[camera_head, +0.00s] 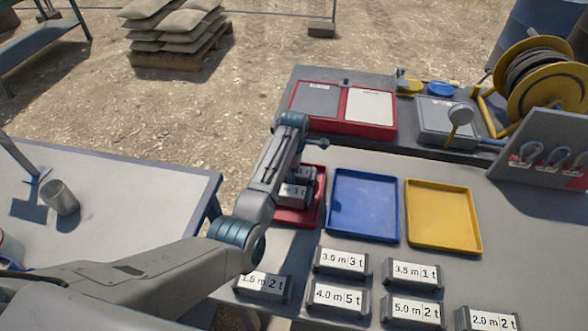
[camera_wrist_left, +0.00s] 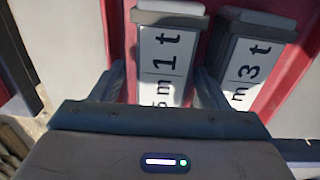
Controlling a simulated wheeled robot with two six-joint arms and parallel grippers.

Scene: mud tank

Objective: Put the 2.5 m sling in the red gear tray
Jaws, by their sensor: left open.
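The red gear tray (camera_head: 312,217) lies left of the blue tray. Two labelled sling blocks are in it. In the left wrist view, one label ends in "5 m 1 t" (camera_wrist_left: 160,62), its first digit hidden. The other reads "m 3 t" (camera_wrist_left: 247,68), its length hidden. Both also show partly behind my arm in the head view. My left gripper (camera_wrist_left: 162,85) is open, its fingers on either side of the "5 m 1 t" block. I cannot tell whether they touch it. My right gripper is not in view.
An empty blue tray (camera_head: 363,236) and yellow tray (camera_head: 443,243) lie to the right. Several labelled blocks stand in front, including 3.5 m 1 t (camera_head: 412,274) and 3.0 m 3 t (camera_head: 340,262). A cable reel (camera_head: 545,75) and a hook rack (camera_head: 540,150) stand at the right.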

